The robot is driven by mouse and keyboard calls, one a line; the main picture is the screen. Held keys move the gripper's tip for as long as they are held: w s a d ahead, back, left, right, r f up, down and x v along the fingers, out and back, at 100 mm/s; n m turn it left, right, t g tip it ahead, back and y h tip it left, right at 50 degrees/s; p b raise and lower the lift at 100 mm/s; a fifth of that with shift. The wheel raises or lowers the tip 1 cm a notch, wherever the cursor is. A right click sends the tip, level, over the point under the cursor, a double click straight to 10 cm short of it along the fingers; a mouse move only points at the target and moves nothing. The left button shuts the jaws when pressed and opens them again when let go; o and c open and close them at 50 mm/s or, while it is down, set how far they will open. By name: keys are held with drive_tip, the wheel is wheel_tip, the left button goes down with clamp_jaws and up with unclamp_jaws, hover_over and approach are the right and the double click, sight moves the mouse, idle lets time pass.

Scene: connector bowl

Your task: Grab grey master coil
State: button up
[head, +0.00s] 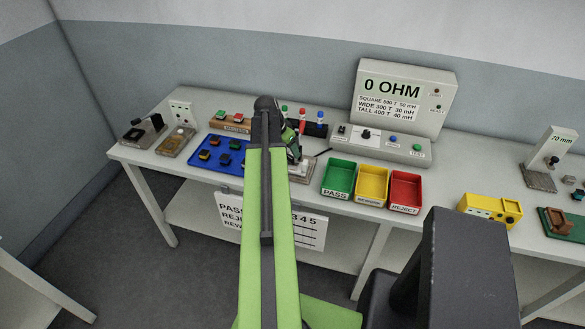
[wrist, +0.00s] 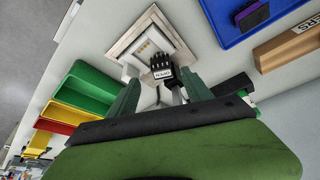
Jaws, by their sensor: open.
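My gripper (head: 293,142) is open above the light square test plate (head: 302,173) behind my green arm. In the wrist view its two green fingers (wrist: 162,86) stand either side of a small black ribbed part with a white tag that seems to read OPEN (wrist: 162,66). That part is over the framed square plate (wrist: 150,42); I cannot tell whether the fingers touch it. I cannot single out a grey master coil with certainty in either view.
A blue tray (head: 197,165) with several small coils lies left of my arm. Green (head: 338,178), yellow (head: 371,184) and red bins (head: 405,190) stand to the right. Behind them is a meter reading 0 OHM (head: 403,97). A rack with coloured tops (head: 315,130) stands behind the gripper.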

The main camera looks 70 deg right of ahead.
sight(292, 158)
drive_tip(key=shift+d+f, duration=0.15)
drive_tip(key=shift+f, duration=0.15)
drive_tip(key=b+x, duration=0.4)
drive_tip(key=x, duration=0.1)
drive_tip(key=shift+d+f+b, duration=0.15)
drive_tip(key=shift+f+b, duration=0.05)
drive_tip(key=shift+b, duration=0.2)
drive_tip(key=shift+r, duration=0.2)
clamp_jaws()
